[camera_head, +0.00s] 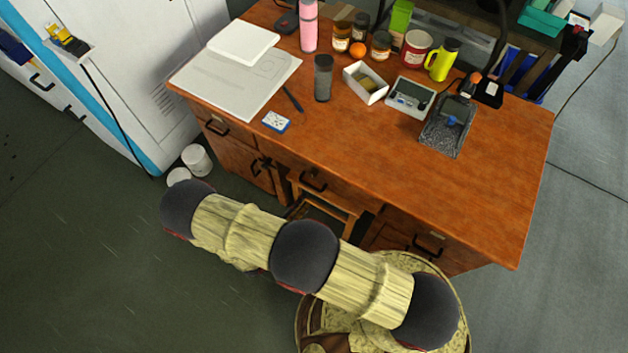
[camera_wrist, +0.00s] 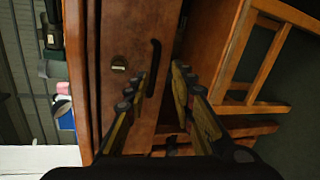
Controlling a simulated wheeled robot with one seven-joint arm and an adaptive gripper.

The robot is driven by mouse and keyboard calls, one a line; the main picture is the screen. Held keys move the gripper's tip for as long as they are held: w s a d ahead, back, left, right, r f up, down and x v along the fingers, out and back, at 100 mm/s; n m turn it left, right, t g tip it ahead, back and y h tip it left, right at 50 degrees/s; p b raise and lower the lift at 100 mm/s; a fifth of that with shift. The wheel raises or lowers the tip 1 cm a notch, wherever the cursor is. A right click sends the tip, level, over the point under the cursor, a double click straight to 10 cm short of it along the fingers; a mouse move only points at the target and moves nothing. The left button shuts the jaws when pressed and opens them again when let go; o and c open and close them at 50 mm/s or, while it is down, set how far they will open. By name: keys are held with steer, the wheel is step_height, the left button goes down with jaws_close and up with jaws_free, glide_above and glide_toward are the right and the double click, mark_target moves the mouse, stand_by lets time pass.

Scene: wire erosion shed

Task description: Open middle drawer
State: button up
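The wooden desk has a middle drawer with a dark handle (camera_head: 313,181), above a wooden stool (camera_head: 325,207). The drawer looks shut. In the wrist view, a brown drawer front (camera_wrist: 118,25) with a round lock (camera_wrist: 118,63) and a dark curved handle (camera_wrist: 155,60) fills the middle; the stool beside it suggests the middle drawer. My gripper (camera_wrist: 160,76) is open, its two fingers pointing at the front, with the handle showing between their tips. Whether a finger touches the handle cannot be told. In the head view my arm hides the gripper.
A left drawer handle (camera_head: 217,127) and right drawer handle (camera_head: 425,245) flank the middle one. The stool frame (camera_wrist: 262,50) stands close to the gripper in the wrist view. White buckets (camera_head: 197,160) stand left of the desk. Floor at the lower left is clear.

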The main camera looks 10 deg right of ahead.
mark_target(311, 186)
steer(key=shift+w+d+f+m+b, duration=0.2)
steer(key=shift+w+d+m+b, duration=0.15)
steer(key=shift+w+d, duration=0.55)
steer(key=shift+w+d+f+m+b, duration=0.2)
steer(key=shift+w+d+m, duration=0.25)
steer(key=shift+w, duration=0.85)
steer(key=shift+w+d+f+m+b, duration=0.15)
steer(key=shift+w+d+m+b, duration=0.15)
steer(key=shift+w+d, duration=0.6)
steer(key=shift+w+a, duration=0.2)
steer(key=shift+c, duration=1.2)
steer(key=c, duration=0.4)
jaws_close()
